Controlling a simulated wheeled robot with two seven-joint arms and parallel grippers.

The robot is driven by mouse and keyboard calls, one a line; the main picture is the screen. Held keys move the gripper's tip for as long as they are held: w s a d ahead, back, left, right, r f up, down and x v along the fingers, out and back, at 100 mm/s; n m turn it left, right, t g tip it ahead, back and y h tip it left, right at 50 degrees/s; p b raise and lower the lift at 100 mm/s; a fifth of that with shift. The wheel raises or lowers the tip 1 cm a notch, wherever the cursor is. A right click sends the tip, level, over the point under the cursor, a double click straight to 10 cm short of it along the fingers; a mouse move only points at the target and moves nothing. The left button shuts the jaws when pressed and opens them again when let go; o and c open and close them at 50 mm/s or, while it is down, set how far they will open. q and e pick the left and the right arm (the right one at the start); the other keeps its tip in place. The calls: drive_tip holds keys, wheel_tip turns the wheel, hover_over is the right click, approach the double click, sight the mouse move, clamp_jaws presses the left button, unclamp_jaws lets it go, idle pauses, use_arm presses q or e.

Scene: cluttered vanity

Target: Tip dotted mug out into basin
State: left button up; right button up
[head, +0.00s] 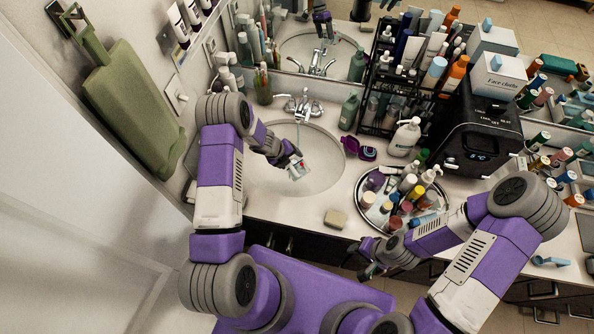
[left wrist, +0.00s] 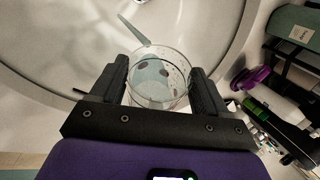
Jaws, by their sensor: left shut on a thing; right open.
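My left gripper (head: 294,164) is shut on the dotted mug (head: 300,171), above the basin (head: 325,170). In the left wrist view the mug (left wrist: 158,88) is clear with dark dots and sits between the two fingers (left wrist: 160,92). A pale teal strip (left wrist: 133,30) shows just beyond its rim; I cannot tell whether it is in the mug or past it. The mug's exact tilt is unclear. The white basin (left wrist: 65,60) fills much of that view. My right gripper (head: 368,260) is open and empty, low in front of the counter.
A faucet (head: 300,105) stands behind the basin. A round tray (head: 365,207) of bottles is to its right, with a purple item (head: 368,153) and a soap pump (head: 404,138) near. A beige block (head: 335,219) lies on the front counter. A green bottle (head: 349,112) stands behind right.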

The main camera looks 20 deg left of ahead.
use_arm(q)
drive_tip(key=shift+w+a+f+g+h, duration=0.2)
drive_tip(key=shift+a+f+g+h, duration=0.1)
drive_tip(key=shift+f+h, duration=0.3)
idle(3.0)
drive_tip(key=shift+a+n+h+b, duration=0.1)
drive_tip(key=shift+n+h+b, duration=0.2)
drive_tip(key=shift+b, duration=0.1)
idle(1.4)
drive_tip(key=shift+w+f, duration=0.1)
idle(0.8)
drive_tip(key=shift+a+f+g+b, duration=0.1)
drive_tip(key=shift+g+b, duration=0.2)
drive_tip(key=shift+b, duration=0.05)
idle(0.4)
drive_tip(key=shift+f, duration=0.1)
drive_tip(key=shift+b, duration=0.35)
drive_tip(key=shift+h, duration=0.3)
